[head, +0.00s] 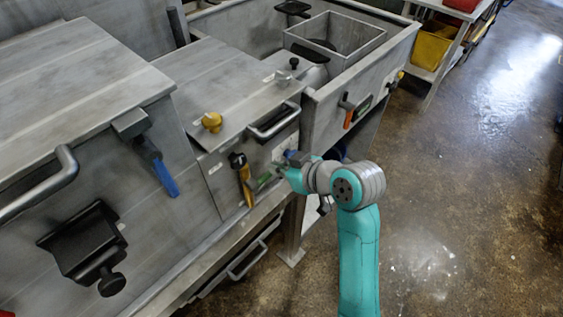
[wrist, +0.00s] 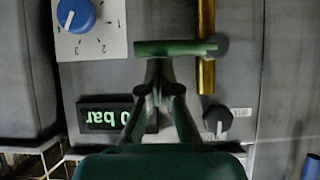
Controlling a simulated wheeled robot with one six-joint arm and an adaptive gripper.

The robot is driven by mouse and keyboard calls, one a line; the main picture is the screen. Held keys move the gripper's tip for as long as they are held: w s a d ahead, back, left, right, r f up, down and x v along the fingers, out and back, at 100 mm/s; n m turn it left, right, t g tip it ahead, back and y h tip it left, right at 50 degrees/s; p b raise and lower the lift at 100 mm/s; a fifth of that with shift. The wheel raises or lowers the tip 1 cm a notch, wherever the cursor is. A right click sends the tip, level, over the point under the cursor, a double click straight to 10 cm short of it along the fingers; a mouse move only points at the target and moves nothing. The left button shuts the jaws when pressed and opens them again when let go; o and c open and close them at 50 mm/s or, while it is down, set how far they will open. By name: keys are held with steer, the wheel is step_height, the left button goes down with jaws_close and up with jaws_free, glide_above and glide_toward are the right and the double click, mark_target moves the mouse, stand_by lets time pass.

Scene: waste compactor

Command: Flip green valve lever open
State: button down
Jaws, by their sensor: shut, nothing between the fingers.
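The green valve lever (wrist: 172,47) lies crosswise in the wrist view. Its right end meets a grey pivot on a vertical brass pipe (wrist: 206,75). In the head view the lever (head: 264,181) shows as a small green piece on the front panel, right of the yellow pipe (head: 244,186). My gripper (wrist: 159,66) is shut and empty. Its fingertips are at the lever's lower edge in the wrist view, near the middle of its length. I cannot tell whether they touch it. In the head view my wrist mostly hides the fingers.
Around the lever are a blue dial (wrist: 75,14), a display reading "0 bar" (wrist: 110,116) and a black knob (wrist: 216,119). A metal handle (head: 273,122) juts out above the panel. An orange lever (head: 347,120) is on the bin's side. Open floor lies right.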

steer(key=shift+w+d+f+m+g+y, duration=0.2)
steer(key=shift+f+m+g+y, duration=0.1)
steer(key=shift+f+m+y, duration=0.15)
stand_by(0.7)
step_height(320, 180, down, 8)
steer(key=s+a+m+g+y, duration=0.1)
steer(key=m+g+y, duration=0.1)
steer(key=m+y, duration=0.2)
steer(key=s+a+m+g+y, duration=0.1)
steer(key=m+g+y, duration=0.2)
steer(key=m, duration=0.3)
steer(key=shift+s+f+m+y, duration=0.25)
steer(key=shift+s+m+y, duration=0.1)
steer(key=shift+y, duration=0.4)
steer(key=shift+a, duration=0.1)
stand_by(0.4)
